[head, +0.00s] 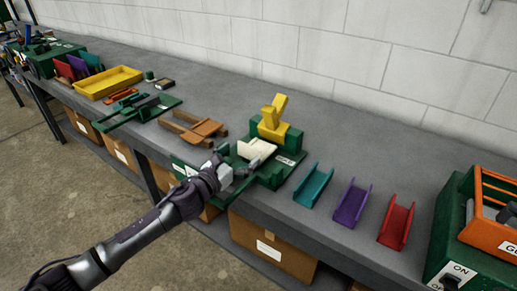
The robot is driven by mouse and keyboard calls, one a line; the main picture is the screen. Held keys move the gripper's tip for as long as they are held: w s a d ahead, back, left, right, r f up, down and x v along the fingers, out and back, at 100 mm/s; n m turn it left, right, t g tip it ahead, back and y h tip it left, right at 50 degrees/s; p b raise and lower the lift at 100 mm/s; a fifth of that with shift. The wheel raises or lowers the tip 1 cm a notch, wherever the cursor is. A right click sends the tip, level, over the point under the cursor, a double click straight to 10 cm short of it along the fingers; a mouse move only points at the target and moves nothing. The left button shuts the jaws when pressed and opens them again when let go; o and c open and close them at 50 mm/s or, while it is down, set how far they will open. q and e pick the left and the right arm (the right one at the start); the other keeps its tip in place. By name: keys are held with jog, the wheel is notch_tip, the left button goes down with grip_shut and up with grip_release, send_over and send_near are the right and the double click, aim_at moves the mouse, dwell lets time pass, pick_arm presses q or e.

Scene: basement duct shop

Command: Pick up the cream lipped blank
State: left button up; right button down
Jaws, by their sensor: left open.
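The cream lipped blank (257,149) lies on the green fixture (289,163) on the bench, just in front of the fixture's yellow upright part (271,117). My left gripper (250,168) is open at the near side of the fixture, close to the near edge of the blank. Whether the fingers touch the blank is too small to tell. My right gripper is not in view.
Teal (313,185), purple (352,203) and red (396,224) channels stand right of the fixture. A brown piece on a wooden stand (196,130) and a yellow tray (108,82) are to the left.

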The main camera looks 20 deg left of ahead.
aim_at(248, 147)
pick_arm(q)
jog(key=shift+w+d, duration=0.1)
jog(key=shift+w, duration=0.3)
jog(key=p+x, duration=0.1)
jog(key=x, duration=0.2)
jog(key=shift+w+f, duration=0.15)
jog(key=shift+w, duration=0.15)
jog(key=shift+w+d+f, duration=0.1)
jog(key=shift+w+d, duration=0.1)
jog(key=shift+w, duration=0.2)
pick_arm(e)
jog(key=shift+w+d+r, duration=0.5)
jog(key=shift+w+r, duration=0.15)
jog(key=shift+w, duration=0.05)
pick_arm(q)
jog(key=shift+s, duration=0.1)
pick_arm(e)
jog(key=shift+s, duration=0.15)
pick_arm(q)
jog(key=shift+c, duration=1.2)
jog(key=c, duration=0.7)
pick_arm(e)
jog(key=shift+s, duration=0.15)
